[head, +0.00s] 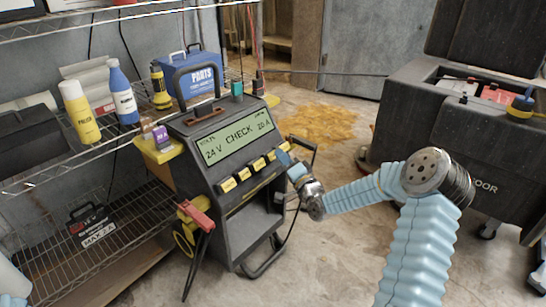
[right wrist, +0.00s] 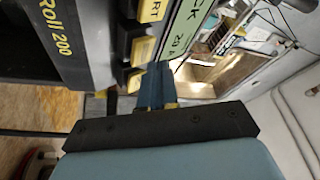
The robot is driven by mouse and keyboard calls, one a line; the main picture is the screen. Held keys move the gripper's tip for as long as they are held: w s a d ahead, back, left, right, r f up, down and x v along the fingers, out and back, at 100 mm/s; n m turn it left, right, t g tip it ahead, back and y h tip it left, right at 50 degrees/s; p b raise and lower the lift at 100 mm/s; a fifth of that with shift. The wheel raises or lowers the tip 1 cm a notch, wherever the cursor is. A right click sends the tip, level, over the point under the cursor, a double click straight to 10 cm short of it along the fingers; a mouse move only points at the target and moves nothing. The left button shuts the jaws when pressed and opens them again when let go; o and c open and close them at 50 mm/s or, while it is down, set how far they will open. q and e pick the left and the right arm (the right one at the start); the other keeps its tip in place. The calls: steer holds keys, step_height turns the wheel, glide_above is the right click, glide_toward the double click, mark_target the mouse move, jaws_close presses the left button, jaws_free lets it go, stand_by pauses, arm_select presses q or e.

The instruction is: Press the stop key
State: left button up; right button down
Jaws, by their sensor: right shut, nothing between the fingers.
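The grey battery charger (head: 205,128) stands on the floor left of centre. Its green display (head: 236,141) reads "24 V CHECK 20 A". A slanted row of yellow keys (head: 258,164) runs below the display. Their lettering is too small to read in the head view. In the right wrist view one key (right wrist: 152,14) shows "RT", and the stop key's label cannot be made out. My right gripper (head: 285,158) is shut and empty at the right end of the row, partly covering the keys there. Its fingers (right wrist: 156,78) are close by the keys; I cannot tell whether they touch.
Wire shelves (head: 80,165) with a yellow bottle (head: 79,112), a blue bottle (head: 122,92) and a blue box (head: 190,75) stand at the left. Red and black clamps (head: 196,218) hang on the charger's left. A dark open chest (head: 420,115) stands right.

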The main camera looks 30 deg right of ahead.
steer(key=shift+w+a+f, duration=0.1)
steer(key=shift+w+f, duration=0.05)
steer(key=shift+w, duration=0.1)
steer(key=shift+w+a+f+b, duration=0.15)
steer(key=shift+w+f+b, duration=0.15)
steer(key=shift+b, duration=0.3)
stand_by(0.5)
steer(key=shift+r, duration=0.1)
steer(key=shift+s+d+r, duration=0.3)
steer(key=shift+s+r, duration=0.1)
steer(key=shift+s, duration=0.25)
steer(key=shift+p, duration=0.3)
steer(key=s+r, duration=0.1)
steer(key=s+d+p, duration=0.1)
steer(key=s+r+p, duration=0.1)
steer(key=s, duration=0.1)
steer(key=shift+d+r, duration=0.3)
steer(key=shift+r, duration=0.05)
stand_by(0.6)
